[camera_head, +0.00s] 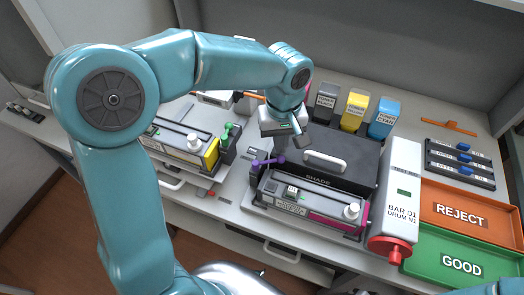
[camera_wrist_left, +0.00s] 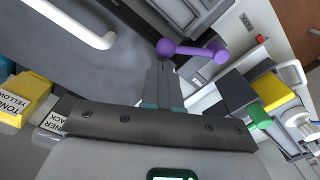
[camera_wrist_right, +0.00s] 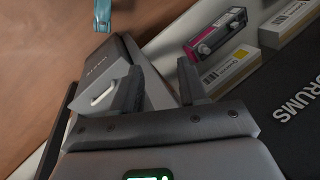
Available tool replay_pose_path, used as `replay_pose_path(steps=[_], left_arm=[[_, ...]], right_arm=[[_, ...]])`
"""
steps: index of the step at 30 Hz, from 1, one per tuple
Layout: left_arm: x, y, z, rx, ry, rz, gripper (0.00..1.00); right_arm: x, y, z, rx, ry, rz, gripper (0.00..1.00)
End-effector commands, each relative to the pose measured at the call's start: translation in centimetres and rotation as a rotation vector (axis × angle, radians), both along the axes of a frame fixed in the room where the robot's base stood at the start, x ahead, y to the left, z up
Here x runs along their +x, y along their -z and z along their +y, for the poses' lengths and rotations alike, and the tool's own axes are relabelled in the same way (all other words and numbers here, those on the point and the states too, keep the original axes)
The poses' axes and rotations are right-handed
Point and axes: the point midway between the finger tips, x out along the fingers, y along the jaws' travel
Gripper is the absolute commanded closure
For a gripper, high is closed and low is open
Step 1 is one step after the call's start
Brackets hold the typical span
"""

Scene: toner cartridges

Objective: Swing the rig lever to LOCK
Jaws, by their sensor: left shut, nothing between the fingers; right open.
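A purple lever (camera_head: 268,161) with ball ends stands at the left end of the rig (camera_head: 305,203), which holds a cartridge with a magenta end. The lever also shows in the left wrist view (camera_wrist_left: 192,50). My left gripper (camera_head: 280,153) is shut and empty. Its fingertips (camera_wrist_left: 165,68) are just by the lever's left ball in the left wrist view; I cannot tell if they touch. No LOCK mark is readable. My right gripper (camera_wrist_right: 160,90) is open with nothing between its fingers; the head view does not show its fingers.
A dark SHADE box (camera_head: 325,155) with a white handle stands behind the rig. A second unit with a green lever (camera_head: 227,131) is at left. Toner boxes (camera_head: 354,110) stand behind. A grey tester (camera_head: 401,190), orange REJECT tray (camera_head: 440,206) and green GOOD tray (camera_head: 430,258) are at right.

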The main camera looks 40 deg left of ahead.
Motion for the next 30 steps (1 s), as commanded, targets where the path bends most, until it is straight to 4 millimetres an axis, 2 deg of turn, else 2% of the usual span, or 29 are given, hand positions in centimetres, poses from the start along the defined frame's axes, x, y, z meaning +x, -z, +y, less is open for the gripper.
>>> replay_pose_path(steps=[30], left_arm=[[-0.5,0.0,-1.1,0.0,-0.001,0.0,1.0]], right_arm=[[0.0,0.3,0.0,0.0,0.0,0.0,0.57]])
